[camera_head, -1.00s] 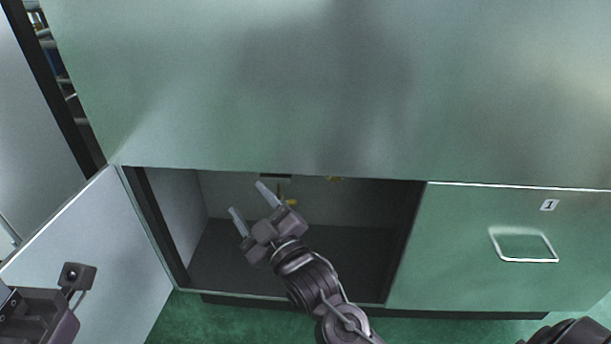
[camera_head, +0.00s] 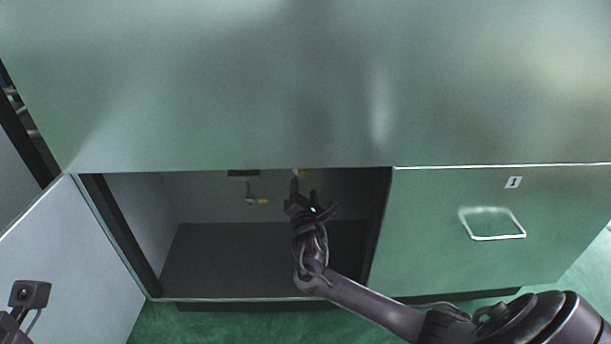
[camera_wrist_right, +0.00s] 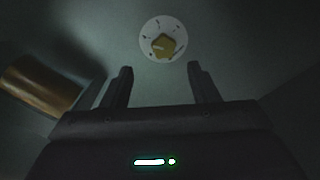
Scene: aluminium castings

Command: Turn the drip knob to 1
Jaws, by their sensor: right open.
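The drip knob shows in the right wrist view as a yellow knob (camera_wrist_right: 163,45) on a round white dial with small dark marks. The marks are too small to read. In the head view a bit of yellow (camera_head: 305,173) shows at the cabinet's back wall, just beyond my right gripper, mostly hidden by the top edge. My right gripper (camera_head: 304,186) is inside the open cabinet. In the right wrist view its two fingers (camera_wrist_right: 160,78) are open and empty, apart from the knob, which lies ahead between them. My left gripper is out of the head view.
A brass-coloured pipe or fitting (camera_wrist_right: 40,84) is at the left in the wrist view. A small yellow-handled valve (camera_head: 257,200) is on the back wall. The cabinet door (camera_head: 75,262) stands open at left. A closed drawer labelled 1 (camera_head: 500,205) is at right.

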